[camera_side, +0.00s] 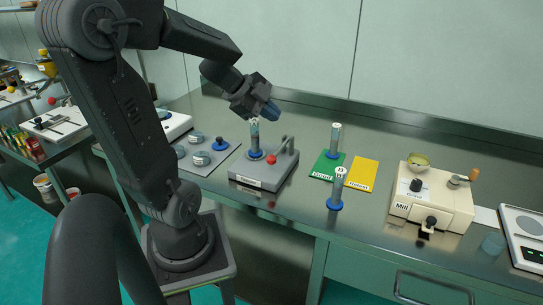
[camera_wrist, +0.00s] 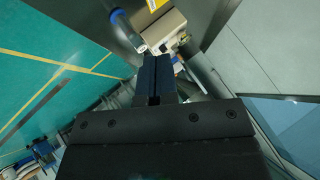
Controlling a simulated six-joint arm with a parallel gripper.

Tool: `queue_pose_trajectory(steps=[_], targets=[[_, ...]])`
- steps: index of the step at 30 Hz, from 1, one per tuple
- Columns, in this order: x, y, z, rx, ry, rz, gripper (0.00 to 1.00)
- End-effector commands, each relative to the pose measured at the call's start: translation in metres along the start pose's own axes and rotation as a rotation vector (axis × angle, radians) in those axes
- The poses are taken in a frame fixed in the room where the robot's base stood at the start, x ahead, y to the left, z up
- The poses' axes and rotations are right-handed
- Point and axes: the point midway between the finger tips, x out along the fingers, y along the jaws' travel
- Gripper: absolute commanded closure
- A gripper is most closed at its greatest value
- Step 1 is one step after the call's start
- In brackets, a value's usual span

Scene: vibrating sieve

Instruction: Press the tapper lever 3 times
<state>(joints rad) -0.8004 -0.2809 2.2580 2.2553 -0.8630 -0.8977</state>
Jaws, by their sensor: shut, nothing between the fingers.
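The tapper is a grey block (camera_side: 262,176) with a label on its front, in the middle of the bench in the side view. A red knob (camera_side: 271,159) sits on its top, and a grey bent bar (camera_side: 291,145) rises at its right end. I cannot tell for sure which of these is the lever. A clear tube (camera_side: 255,137) with a blue base stands upright on the block. My gripper (camera_side: 270,110) is shut and empty, above the block and apart from it. In the wrist view its dark blue fingers (camera_wrist: 158,78) are together.
Right of the tapper are a green mat (camera_side: 323,172) with a tube, a yellow mat (camera_side: 361,175), another tube (camera_side: 337,186) near the front, and a cream mill (camera_side: 432,202). A scale (camera_side: 525,235) stands far right. Round grey parts (camera_side: 200,158) lie left of it.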

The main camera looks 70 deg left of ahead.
Motion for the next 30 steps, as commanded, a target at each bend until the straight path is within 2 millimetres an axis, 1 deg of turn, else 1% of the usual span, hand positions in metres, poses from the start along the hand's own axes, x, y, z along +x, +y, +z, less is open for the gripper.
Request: queue_pose_trajectory(steps=[6, 10, 24, 30], targets=[[0.001, 0.001, 0.001, -0.001, 0.000, 0.001, 1.00], [0.007, 0.005, 0.005, -0.002, 0.001, 0.002, 1.00], [0.050, 0.036, 0.036, -0.005, 0.001, 0.003, 1.00], [0.059, 0.043, 0.043, -0.002, 0.001, 0.001, 1.00]])
